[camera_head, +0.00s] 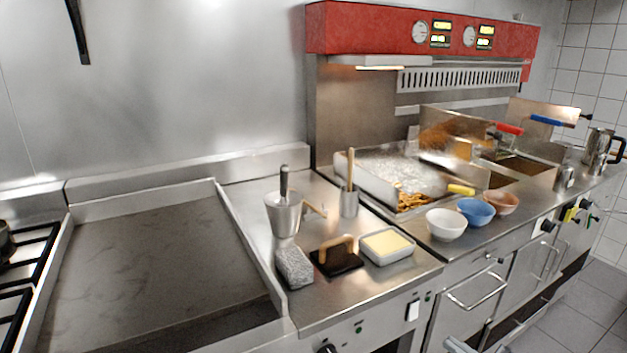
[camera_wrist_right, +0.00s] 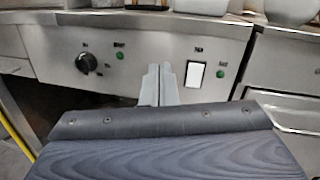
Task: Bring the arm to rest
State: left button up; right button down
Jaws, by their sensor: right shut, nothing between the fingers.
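My right gripper (camera_wrist_right: 160,84) shows in the wrist view with its two grey fingers side by side, shut and empty. It points at the steel front panel (camera_wrist_right: 205,45) of the counter, with a black knob (camera_wrist_right: 86,63) to its left and a white switch (camera_wrist_right: 194,75) to its right. In the head view only a small grey part of the right gripper (camera_head: 459,345) shows at the bottom edge, in front of the cabinet fronts. My left gripper is not in view.
The griddle (camera_head: 160,265) is bare. On the counter stand a scraper block (camera_head: 338,258), a grey sponge (camera_head: 294,267), a butter dish (camera_head: 387,246) and a steel pot (camera_head: 284,214). Bowls (camera_head: 446,224) sit near the front edge by the fryer. A cabinet handle (camera_head: 477,292) juts out.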

jog(key=s+a+r+n+g+y+p, duration=0.1)
jog(key=s+a+r+n+g+p, duration=0.1)
jog(key=s+a+r+n+g, duration=0.4)
jog(key=s+a+r+n+g+y+p, duration=0.1)
jog(key=s+a+r+n+g+p, duration=0.2)
jog(key=a+n, duration=0.45)
jog(key=s+d+r+n+h+p, duration=0.1)
jog(key=s+r+n+h+p, duration=0.2)
jog(key=s+n+h, duration=0.6)
notch_tip(320, 180, up, 2)
jog(key=s+n, duration=0.1)
jog(key=n, duration=0.2)
jog(key=shift+d+g, duration=0.3)
jog(key=shift+g, duration=0.1)
jog(key=shift+s, duration=0.1)
